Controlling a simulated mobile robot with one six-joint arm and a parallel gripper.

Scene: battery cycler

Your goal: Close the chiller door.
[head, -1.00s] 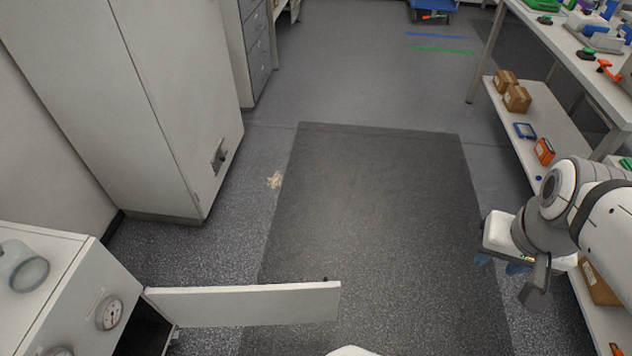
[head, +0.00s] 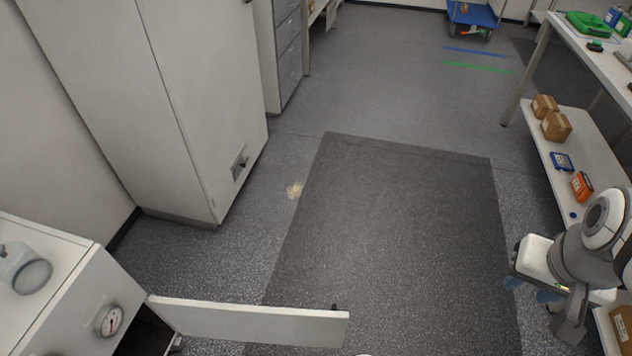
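The chiller (head: 75,290) is a white cabinet at the lower left of the head view, with a round gauge (head: 110,321) on its front. Its white door (head: 250,324) stands wide open, reaching right across the floor from its hinge side. A small dark handle shows at the door's far end. The dark interior (head: 148,335) shows in part. My gripper (head: 555,305) is at the lower right, well apart from the door, beside the workbench. Its bluish fingertips are partly seen, and whether it is open or shut is unclear.
A tall white cabinet (head: 165,100) stands behind the chiller at the left. A workbench with a lower shelf (head: 545,130) holding boxes runs along the right. A dark mat (head: 400,230) covers open floor between them. A blue cart (head: 474,14) is far back.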

